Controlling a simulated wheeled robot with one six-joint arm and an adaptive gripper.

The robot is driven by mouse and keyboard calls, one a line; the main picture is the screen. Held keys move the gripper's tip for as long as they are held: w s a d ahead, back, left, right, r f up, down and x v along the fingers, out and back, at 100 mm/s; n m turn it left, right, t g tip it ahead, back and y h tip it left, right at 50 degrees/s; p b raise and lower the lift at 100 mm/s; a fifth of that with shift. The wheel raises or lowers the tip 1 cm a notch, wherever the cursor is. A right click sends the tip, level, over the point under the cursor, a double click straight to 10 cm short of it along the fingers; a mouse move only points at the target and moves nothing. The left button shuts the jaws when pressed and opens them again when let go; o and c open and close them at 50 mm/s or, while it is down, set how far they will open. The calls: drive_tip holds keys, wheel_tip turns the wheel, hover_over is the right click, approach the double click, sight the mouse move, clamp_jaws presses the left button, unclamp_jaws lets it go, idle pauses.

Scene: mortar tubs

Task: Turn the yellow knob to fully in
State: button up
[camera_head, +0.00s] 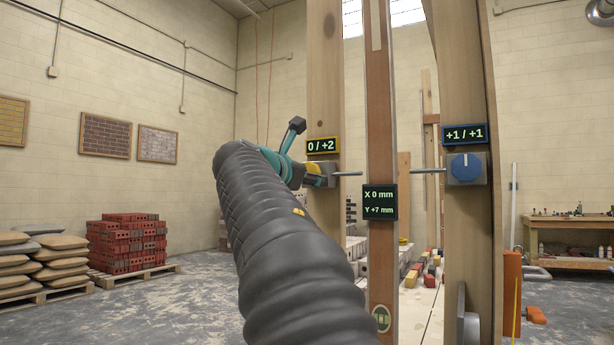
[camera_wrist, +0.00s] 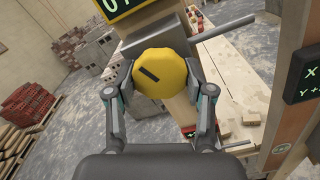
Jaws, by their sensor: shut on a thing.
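The yellow knob (camera_wrist: 163,74) sits on a grey block on the left wooden post (camera_head: 325,98). It has a dark pointer slot on its face. My gripper (camera_wrist: 162,90) has a finger on each side of the knob and is shut on it. In the head view the knob (camera_head: 315,180) shows only partly behind my gripper. The yellow-framed display (camera_head: 322,146) above it reads "0 / +2". The middle display (camera_head: 379,202) reads "X 0 mm, Y +7 mm".
A blue knob (camera_head: 466,168) is on the right post under a display (camera_head: 465,133) reading "+1 / +1". Metal rods run from both knob blocks toward the middle board (camera_head: 379,100). Brick pallets (camera_head: 125,243) and sacks stand at the left.

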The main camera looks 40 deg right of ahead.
drive_tip(key=m, duration=0.4)
drive_tip(key=shift+m, duration=0.3)
drive_tip(key=o, duration=1.2)
drive_tip(key=shift+c, duration=0.2)
drive_tip(key=v, duration=1.2)
drive_tip(key=shift+w, duration=0.1)
